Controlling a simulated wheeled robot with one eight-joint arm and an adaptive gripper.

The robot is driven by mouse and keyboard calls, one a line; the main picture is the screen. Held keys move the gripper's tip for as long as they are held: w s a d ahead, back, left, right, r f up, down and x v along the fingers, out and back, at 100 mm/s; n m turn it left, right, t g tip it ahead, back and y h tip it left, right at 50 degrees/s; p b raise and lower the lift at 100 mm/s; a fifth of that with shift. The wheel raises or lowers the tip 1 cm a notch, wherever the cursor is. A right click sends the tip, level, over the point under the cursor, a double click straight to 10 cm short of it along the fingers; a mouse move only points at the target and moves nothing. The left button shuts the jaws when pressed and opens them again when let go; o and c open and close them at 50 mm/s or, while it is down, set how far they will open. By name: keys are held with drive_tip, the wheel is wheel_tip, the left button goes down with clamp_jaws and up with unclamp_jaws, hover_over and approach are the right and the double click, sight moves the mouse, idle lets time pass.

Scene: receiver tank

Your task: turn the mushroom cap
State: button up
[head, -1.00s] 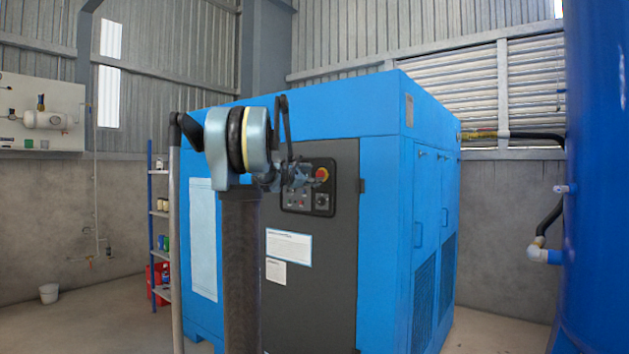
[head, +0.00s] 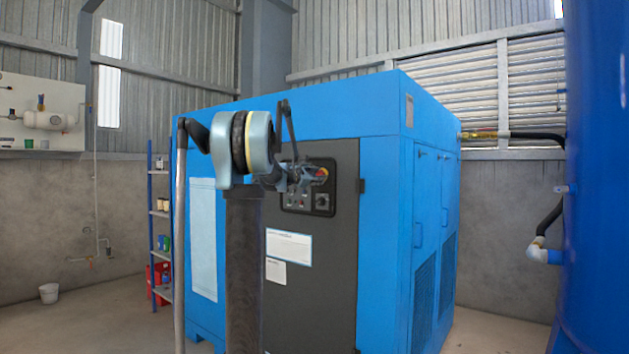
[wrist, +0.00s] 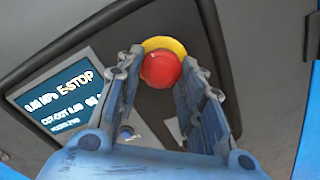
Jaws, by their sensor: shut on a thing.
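The mushroom cap (wrist: 161,70) is red and round, on a yellow ring (wrist: 165,44), and sits on the dark control panel (head: 322,190) of the blue compressor cabinet. In the wrist view my gripper (wrist: 165,78) has one finger on each side of the cap, shut on it. In the head view my gripper (head: 314,176) is at the panel and hides most of the cap; a bit of red and yellow shows at its tip. A panel screen (wrist: 62,95) reads "E-STOP" and appears tilted in the wrist view.
The blue cabinet (head: 385,230) fills the middle, with a black rotary switch (head: 322,202) below the cap. A blue tank (head: 600,200) stands at right. Floor at left is clear.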

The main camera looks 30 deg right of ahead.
drive_tip(key=shift+m, duration=0.4)
drive_tip(key=shift+r+m, duration=0.15)
drive_tip(key=shift+m, duration=4.15)
drive_tip(key=o, duration=1.1)
